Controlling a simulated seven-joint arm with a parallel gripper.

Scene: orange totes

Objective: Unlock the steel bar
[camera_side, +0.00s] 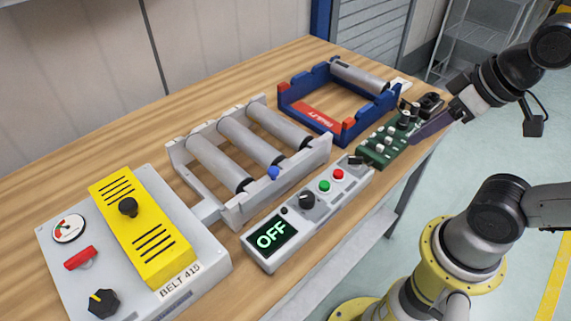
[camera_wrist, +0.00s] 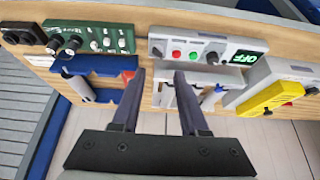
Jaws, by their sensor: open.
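A grey steel roller frame (camera_side: 275,190) stands in the middle of the wooden bench, with several steel rollers (camera_side: 248,141) across it. A blue knob (camera_side: 273,173) sits on its front rail. Which part is the steel bar, and whether it is locked, I cannot tell. In the wrist view the frame (camera_wrist: 200,74) is partly hidden behind the right finger. My gripper (camera_side: 425,128) is at the right, by the far end of the green panel and well away from the blue knob. In the wrist view my gripper (camera_wrist: 158,76) is open, with nothing between its fingers.
A control box (camera_side: 268,237) reading OFF lies in front of the frame. A belt unit (camera_side: 208,262) with a yellow cover (camera_side: 112,190) stands left. A blue and red rack (camera_side: 316,122) holding one roller (camera_side: 360,76) and a green panel (camera_side: 372,152) are right. The back left bench is clear.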

